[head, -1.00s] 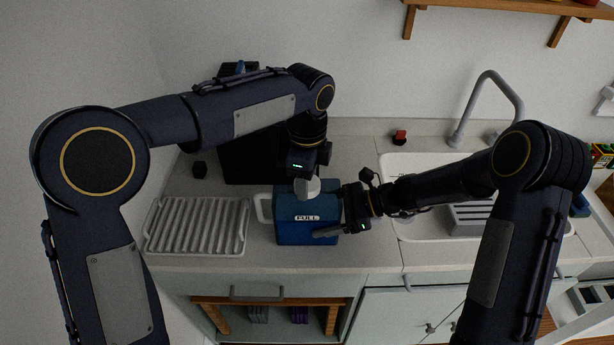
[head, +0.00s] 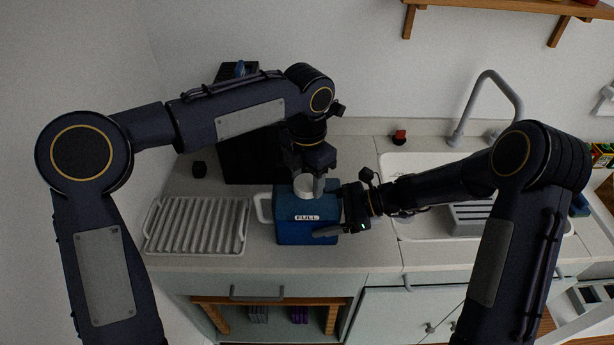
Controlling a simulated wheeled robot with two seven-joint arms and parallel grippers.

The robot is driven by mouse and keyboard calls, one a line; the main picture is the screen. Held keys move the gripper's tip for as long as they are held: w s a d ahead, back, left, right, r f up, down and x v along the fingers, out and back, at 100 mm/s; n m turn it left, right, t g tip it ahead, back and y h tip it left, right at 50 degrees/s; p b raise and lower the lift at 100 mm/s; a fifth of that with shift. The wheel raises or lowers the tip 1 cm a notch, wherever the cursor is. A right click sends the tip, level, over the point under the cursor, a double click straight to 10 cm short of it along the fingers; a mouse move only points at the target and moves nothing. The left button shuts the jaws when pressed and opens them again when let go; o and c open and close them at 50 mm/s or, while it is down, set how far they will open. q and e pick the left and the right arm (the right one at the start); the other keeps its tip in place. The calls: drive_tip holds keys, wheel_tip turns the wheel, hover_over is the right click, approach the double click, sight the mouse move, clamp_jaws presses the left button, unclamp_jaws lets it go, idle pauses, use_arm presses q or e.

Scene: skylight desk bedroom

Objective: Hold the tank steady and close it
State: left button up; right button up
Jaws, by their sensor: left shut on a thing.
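The tank (head: 290,232) is a blue box with a "FULL" label and a pale handle on its left side. It stands upright on the counter. My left gripper (head: 311,184) points down just above the tank's top and is shut on a pale round cap (head: 302,183). The cap is at the tank's top; I cannot tell whether it touches the opening, which is hidden. My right gripper (head: 335,214) is at the tank's right side, with one grey finger along the front face. Its other finger is hidden, so its grip is unclear.
A white ribbed drying rack (head: 152,245) lies left of the tank. A black machine (head: 238,165) stands behind it. The sink (head: 410,232) with a grey tap (head: 487,76) is to the right. A small red item (head: 399,136) sits at the back. The counter's front edge is close.

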use_arm(q)
drive_tip(key=o, duration=0.9)
drive_tip(key=shift+o, duration=0.2)
drive_tip(key=shift+r, duration=2.3)
drive_tip(key=shift+n, duration=0.3)
drive_tip(key=shift+c, duration=0.4)
